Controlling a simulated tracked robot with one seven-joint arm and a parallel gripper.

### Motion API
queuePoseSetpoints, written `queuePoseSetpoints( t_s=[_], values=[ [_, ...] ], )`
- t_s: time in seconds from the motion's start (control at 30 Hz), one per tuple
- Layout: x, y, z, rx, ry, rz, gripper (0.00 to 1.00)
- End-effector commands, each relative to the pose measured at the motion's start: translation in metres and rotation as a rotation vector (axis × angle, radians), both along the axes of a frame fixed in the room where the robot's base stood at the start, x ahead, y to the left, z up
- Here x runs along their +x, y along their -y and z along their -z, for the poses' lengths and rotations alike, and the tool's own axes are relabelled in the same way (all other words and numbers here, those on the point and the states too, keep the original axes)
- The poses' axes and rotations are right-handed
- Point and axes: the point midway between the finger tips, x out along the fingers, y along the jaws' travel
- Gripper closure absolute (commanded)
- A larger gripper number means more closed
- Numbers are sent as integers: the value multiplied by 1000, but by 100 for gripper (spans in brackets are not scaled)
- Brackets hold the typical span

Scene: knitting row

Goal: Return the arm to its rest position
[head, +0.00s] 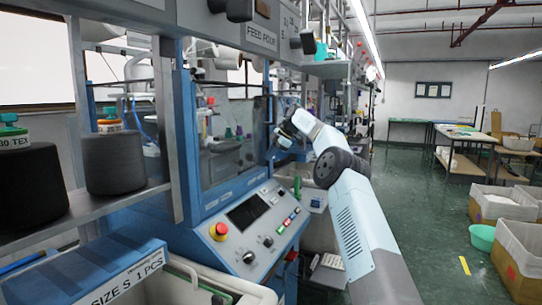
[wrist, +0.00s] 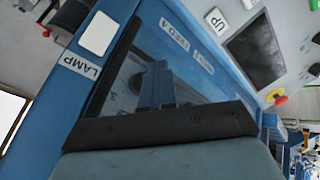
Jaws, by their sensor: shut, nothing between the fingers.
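My arm (head: 352,215) reaches up from the lower right in the head view, bends at a dark joint and points left toward the blue knitting machine (head: 185,140). My gripper (head: 281,138) is at its far end, small in the picture, in front of the machine's right side. In the wrist view my gripper (wrist: 158,88) is shut, with nothing held. Behind it are the machine's dark window and blue frame, with a label reading LAMP (wrist: 80,66).
The control panel (head: 255,222) with a red button (head: 219,229) is left of my arm. A shelf (head: 90,212) with dark yarn cones (head: 113,162) is at the left. Cardboard boxes (head: 522,255) and a teal basin (head: 482,237) stand right. Green floor (head: 425,215) between is mostly clear.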

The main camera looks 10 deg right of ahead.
Motion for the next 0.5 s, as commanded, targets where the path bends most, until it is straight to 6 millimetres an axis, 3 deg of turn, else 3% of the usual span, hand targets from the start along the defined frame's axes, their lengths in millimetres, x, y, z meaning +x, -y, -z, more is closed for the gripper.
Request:
queuePoseSetpoints(
  t_s=[0.03, 0.1, 0.5],
  values=[
    [2, -2, -25, 20, 49, 14, 100],
    [-3, 4, -35, 18, 47, 14, 100],
    [-22, 40, -64, 5, 21, 9, 100]
  ],
)
